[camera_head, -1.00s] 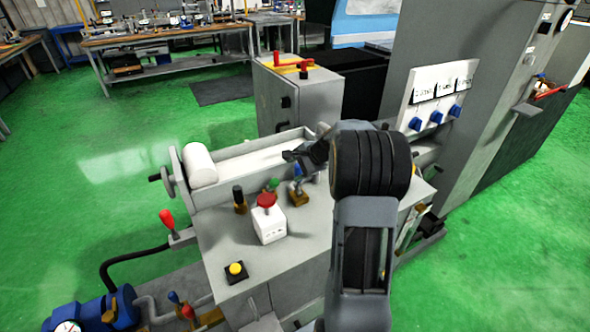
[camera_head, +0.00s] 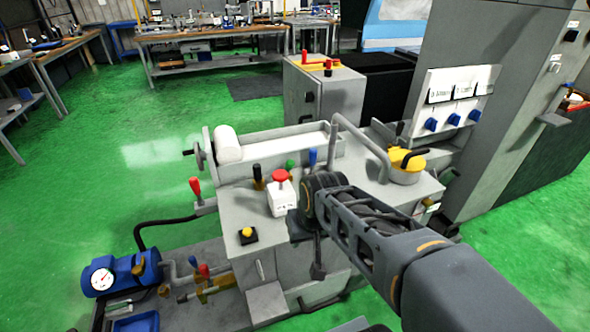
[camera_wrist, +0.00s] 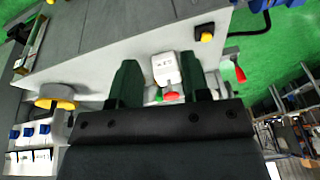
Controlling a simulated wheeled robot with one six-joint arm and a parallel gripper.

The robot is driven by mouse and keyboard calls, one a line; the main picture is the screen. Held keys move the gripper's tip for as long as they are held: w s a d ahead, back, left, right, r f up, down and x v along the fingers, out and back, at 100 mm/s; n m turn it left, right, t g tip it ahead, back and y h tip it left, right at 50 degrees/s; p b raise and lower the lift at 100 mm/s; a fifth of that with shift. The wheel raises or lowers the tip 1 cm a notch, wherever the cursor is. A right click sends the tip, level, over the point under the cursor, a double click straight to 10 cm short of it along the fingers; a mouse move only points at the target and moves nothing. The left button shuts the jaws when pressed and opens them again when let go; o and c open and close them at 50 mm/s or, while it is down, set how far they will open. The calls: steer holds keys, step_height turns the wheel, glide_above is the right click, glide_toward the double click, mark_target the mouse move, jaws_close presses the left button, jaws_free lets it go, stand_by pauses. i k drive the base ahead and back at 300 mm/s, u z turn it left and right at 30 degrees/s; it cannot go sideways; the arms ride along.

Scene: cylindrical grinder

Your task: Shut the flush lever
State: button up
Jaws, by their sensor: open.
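No readable label marks a flush lever, so I cannot tell which lever it is. On the grey machine top (camera_head: 243,214) in the head view stand a black lever (camera_head: 257,176), a green lever (camera_head: 290,166) and a blue lever (camera_head: 312,158). A red-handled lever (camera_head: 195,188) tilts at the machine's left side. It also shows in the wrist view (camera_wrist: 240,73). Low at the front left are a small blue lever (camera_head: 193,262) and red lever (camera_head: 203,271). My gripper (camera_head: 318,270) hangs by the machine's front edge. In the wrist view its fingers (camera_wrist: 160,60) are apart and empty.
A white box with a red button (camera_head: 281,198) stands beside my wrist. A yellow-topped round unit (camera_head: 407,162) and bent grey pipe (camera_head: 362,145) are behind my arm. A blue pump with a gauge (camera_head: 120,274) sits low left. Green floor at left is clear.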

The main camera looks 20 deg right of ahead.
mark_target(290, 163)
steer(key=z, duration=1.75)
steer(key=k, duration=0.8)
steer(key=u, duration=1.4)
steer(key=i, duration=1)
